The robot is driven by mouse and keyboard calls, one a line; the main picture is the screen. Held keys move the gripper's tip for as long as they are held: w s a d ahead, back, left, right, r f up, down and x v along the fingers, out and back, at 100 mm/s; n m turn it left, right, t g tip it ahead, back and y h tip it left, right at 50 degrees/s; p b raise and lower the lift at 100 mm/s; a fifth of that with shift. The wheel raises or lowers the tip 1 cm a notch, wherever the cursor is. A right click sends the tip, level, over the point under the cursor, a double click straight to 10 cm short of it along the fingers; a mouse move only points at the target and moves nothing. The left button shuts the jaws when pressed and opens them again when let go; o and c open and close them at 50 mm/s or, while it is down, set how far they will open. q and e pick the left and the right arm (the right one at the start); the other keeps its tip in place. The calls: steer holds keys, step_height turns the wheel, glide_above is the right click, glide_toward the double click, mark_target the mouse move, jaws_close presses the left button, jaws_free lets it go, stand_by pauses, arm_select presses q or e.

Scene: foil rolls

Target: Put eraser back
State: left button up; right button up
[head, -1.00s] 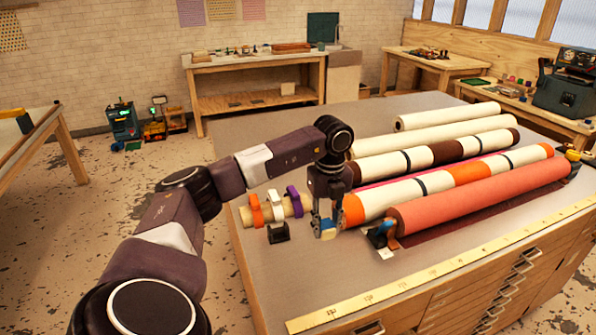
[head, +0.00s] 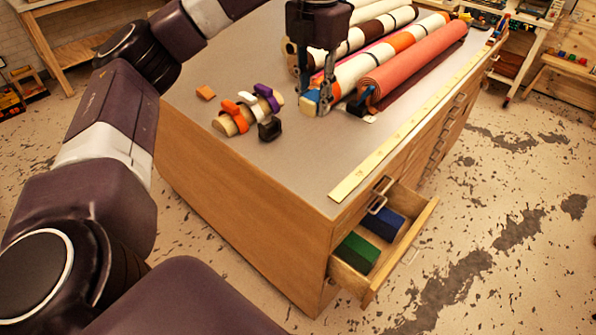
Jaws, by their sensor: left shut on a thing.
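My left gripper (head: 318,98) points down over the near end of the table top, beside the ends of the rolls. It is shut on a small block with blue on it, which I take to be the eraser (head: 311,103). The fingers hide much of it, and I cannot tell whether it touches the table. Below the table's near corner, a drawer (head: 408,248) stands open. It holds a green block (head: 358,252) and a blue block (head: 383,224), with bare floor showing beside them. My right gripper is not in view.
A coral roll (head: 410,68) and striped rolls (head: 375,62) lie right of the gripper. A yellow ruler (head: 400,137) runs along the table edge.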

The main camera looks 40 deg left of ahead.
arm_select(q)
steer(key=shift+d+f, duration=0.1)
steer(key=shift+f, duration=0.35)
step_height(320, 180, down, 5)
steer(key=p, duration=0.1)
glide_above(312, 179)
step_height(312, 179, down, 9)
steer(key=shift+f, duration=0.1)
steer(key=shift+w+f, duration=0.1)
steer(key=shift+f, duration=0.2)
step_height(312, 179, down, 4)
steer(key=shift+p, duration=0.45)
steer(key=shift+f, duration=0.2)
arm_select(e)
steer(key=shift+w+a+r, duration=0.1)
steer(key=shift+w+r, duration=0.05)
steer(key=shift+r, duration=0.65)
arm_select(q)
steer(key=shift+f, duration=0.1)
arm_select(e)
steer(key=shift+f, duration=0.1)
